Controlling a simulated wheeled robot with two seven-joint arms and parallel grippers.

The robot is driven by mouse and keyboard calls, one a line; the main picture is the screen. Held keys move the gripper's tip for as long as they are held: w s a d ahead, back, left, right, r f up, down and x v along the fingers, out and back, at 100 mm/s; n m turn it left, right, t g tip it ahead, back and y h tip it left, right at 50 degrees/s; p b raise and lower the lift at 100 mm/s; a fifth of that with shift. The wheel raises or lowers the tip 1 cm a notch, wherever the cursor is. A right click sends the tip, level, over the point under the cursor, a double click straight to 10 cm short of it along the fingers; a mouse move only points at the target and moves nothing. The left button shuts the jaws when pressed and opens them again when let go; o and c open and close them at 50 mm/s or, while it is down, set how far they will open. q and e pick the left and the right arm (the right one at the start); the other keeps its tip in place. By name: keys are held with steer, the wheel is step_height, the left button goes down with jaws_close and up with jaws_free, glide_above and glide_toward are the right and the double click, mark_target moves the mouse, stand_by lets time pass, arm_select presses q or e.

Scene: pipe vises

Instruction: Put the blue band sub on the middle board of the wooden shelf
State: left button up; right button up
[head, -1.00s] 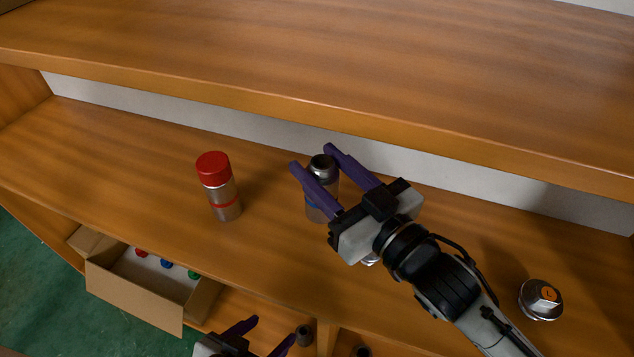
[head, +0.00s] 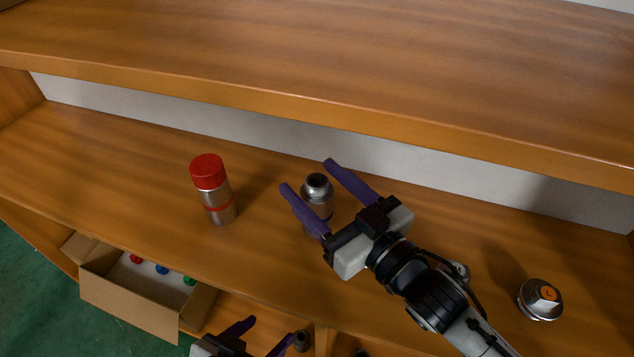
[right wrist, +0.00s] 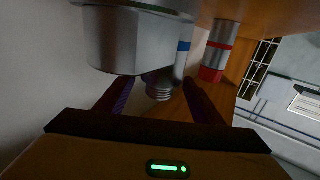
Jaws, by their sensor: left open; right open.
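The blue band sub (head: 317,188) is a grey metal cylinder with a dark open neck. It stands upright on the middle board (head: 130,150) of the wooden shelf, right of a red-capped cylinder. My right gripper (head: 307,175) is open, its purple fingers on either side of the sub. A finger hides part of the sub's body in the head view. In the right wrist view the sub's blue band (right wrist: 184,46) and threaded neck (right wrist: 160,91) show between the fingers. My left gripper (head: 270,329) is open and empty, low in the head view.
A red-capped, red-banded cylinder (head: 212,190) stands left of the sub. The upper board (head: 320,60) overhangs behind. Below, a cardboard box (head: 130,300) holds red, blue and green items. A large grey part (right wrist: 135,40) is close to the wrist camera.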

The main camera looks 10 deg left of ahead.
steer(key=shift+r, duration=0.1)
steer(key=v, duration=1.1)
steer(key=shift+d, duration=0.1)
steer(key=shift+s+d, duration=0.3)
